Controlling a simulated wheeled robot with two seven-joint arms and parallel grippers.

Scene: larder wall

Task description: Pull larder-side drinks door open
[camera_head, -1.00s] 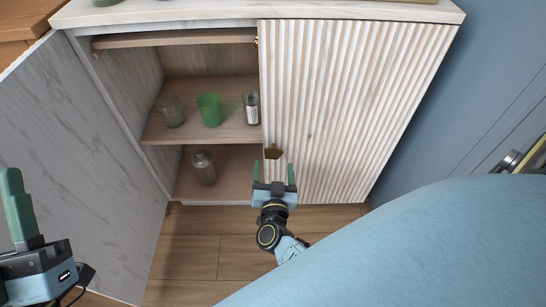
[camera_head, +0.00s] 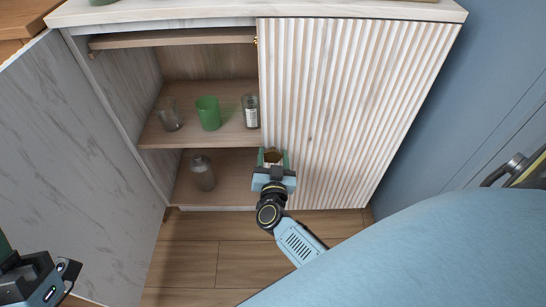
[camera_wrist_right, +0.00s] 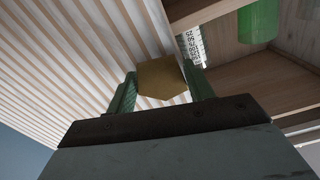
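The ribbed, pale right-hand door (camera_head: 345,110) of the drinks cabinet is shut. Its brass handle (camera_head: 273,156) sits near the door's left edge, and it also shows in the right wrist view (camera_wrist_right: 160,79). My right gripper (camera_head: 272,160) is at the handle, with its green fingers (camera_wrist_right: 160,88) on either side of it. The fingers are apart; I cannot tell whether they touch the handle. The marbled left-hand door (camera_head: 75,160) stands wide open. My left gripper (camera_head: 30,275) is at the bottom left, mostly cut off, with its fingertips out of frame.
The open left half holds a green cup (camera_head: 208,113), a clear glass (camera_head: 170,115), a labelled jar (camera_head: 250,111) and a grey bottle (camera_head: 203,172) on shelves. A blue wall (camera_head: 480,70) stands to the right. Wooden floor (camera_head: 215,262) is bare in front.

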